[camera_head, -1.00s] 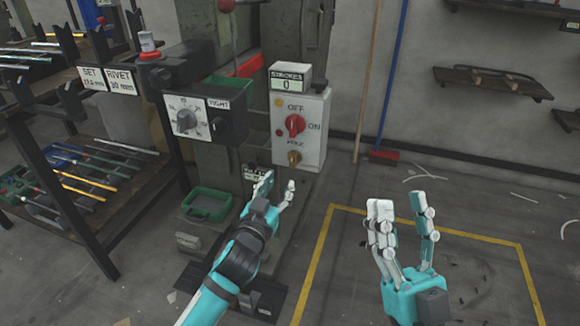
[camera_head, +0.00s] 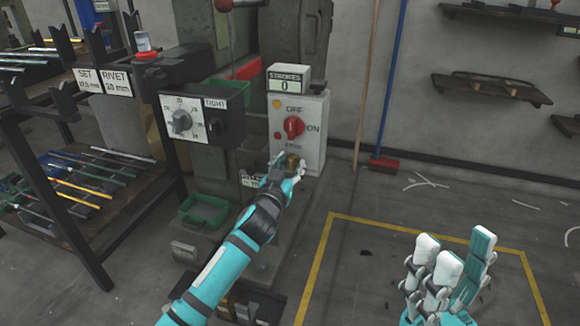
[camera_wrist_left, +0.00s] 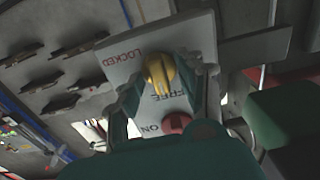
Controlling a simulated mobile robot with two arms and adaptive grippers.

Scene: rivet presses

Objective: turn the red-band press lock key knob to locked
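The brass key knob (camera_wrist_left: 160,73) sits on the light control box (camera_head: 312,130), below the red selector knob (camera_head: 293,127). In the left wrist view, the word LOCKED is up and left of the key knob and FREE is below it. The knob's long side runs roughly up and down there, towards FREE. My left gripper (camera_head: 292,165) is at the knob, with fingers on both sides of it. I cannot tell whether they touch it. In the head view the gripper partly hides the knob. My right gripper (camera_head: 458,258) is empty, its fingers apart, over the floor.
A green tray (camera_head: 203,210) stands low on the press. A rack with rods (camera_head: 85,185) is at the left. Floor inside the yellow line (camera_head: 400,227) is mostly clear.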

